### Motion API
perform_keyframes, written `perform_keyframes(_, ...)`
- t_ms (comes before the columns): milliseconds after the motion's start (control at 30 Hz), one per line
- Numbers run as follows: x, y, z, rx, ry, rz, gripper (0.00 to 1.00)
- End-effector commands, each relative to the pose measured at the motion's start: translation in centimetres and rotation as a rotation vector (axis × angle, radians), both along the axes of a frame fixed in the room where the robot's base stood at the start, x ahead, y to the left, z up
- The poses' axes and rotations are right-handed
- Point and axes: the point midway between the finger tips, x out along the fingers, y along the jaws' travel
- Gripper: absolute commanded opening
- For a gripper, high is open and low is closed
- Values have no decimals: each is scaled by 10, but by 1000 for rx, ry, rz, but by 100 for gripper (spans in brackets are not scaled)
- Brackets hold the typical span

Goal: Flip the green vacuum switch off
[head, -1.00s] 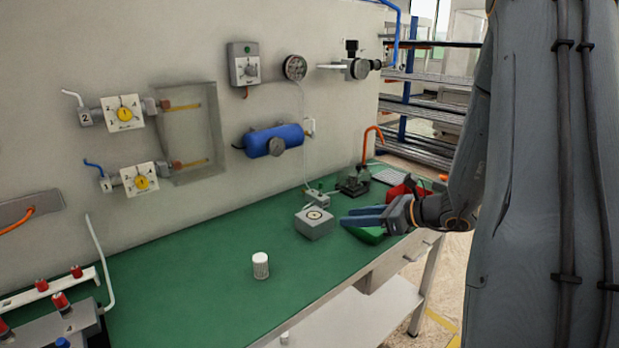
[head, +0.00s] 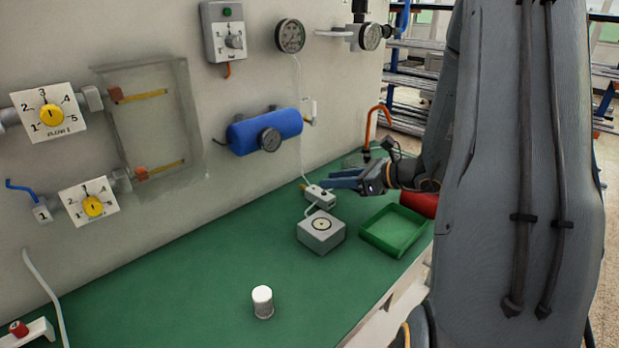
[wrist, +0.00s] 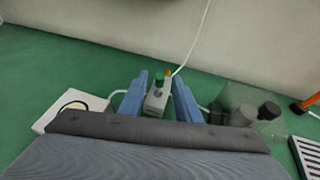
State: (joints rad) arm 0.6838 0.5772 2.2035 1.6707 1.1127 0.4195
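A small pale grey switch block (head: 319,193) lies on the green bench near the wall, with thin white tubes joined to it. I cannot tell how far above the block the fingertips are. No contact shows. The lever is too small to read in the head view.
A grey box with a ring mark (head: 321,232) stands just in front of the switch block. A green tray (head: 394,231) and a red bin (head: 420,204) lie to the right. A white jar (head: 262,301) stands in front. A blue tank (head: 265,131) hangs on the wall.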

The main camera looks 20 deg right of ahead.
Motion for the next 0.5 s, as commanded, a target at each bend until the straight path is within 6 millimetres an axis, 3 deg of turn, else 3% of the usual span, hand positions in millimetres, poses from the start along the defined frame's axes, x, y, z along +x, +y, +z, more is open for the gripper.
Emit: perform_keyframes(500, 50, 38, -26, 0, 1, 3, 30)
